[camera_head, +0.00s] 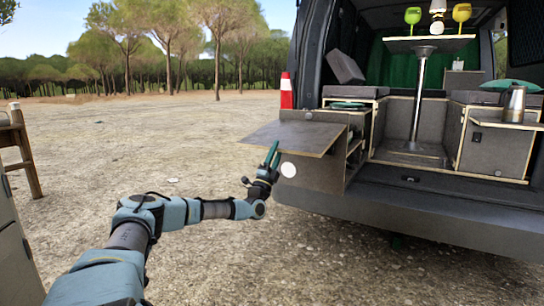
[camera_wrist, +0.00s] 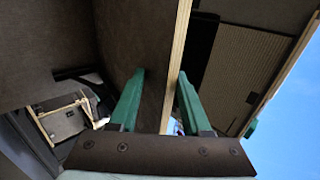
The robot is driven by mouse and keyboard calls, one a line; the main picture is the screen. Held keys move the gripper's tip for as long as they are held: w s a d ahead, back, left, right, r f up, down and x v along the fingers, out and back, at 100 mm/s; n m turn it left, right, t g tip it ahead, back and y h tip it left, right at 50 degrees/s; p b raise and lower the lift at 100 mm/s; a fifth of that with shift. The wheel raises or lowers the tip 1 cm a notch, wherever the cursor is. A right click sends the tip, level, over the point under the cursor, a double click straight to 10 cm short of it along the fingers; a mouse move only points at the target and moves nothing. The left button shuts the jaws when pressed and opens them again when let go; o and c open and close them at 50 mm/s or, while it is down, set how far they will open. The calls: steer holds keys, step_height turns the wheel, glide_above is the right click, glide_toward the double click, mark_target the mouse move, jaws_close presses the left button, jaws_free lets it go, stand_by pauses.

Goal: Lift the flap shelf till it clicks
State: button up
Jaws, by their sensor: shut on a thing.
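The flap shelf (camera_head: 300,136) is a flat grey-brown panel sticking out to the left from the cabinet at the van's rear. It looks raised and roughly level; I cannot tell whether its support is locked. My gripper (camera_head: 273,155) is at the shelf's near edge, with green fingers pointing up. In the wrist view, the fingers of my gripper (camera_wrist: 160,95) stand on either side of the panel (camera_wrist: 148,45), whose pale plywood edge runs between them. The gripper is shut on the shelf edge. The underside and any catch are mostly hidden.
A cabinet (camera_head: 312,172) stands below and behind the shelf, beside the dark bumper (camera_head: 430,217). Open gravel lies left.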

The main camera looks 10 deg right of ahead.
steer(key=p+v, duration=0.1)
steer(key=v, duration=0.3)
steer(key=shift+w+a, duration=0.1)
steer(key=shift+a, duration=0.15)
steer(key=shift+p, duration=0.3)
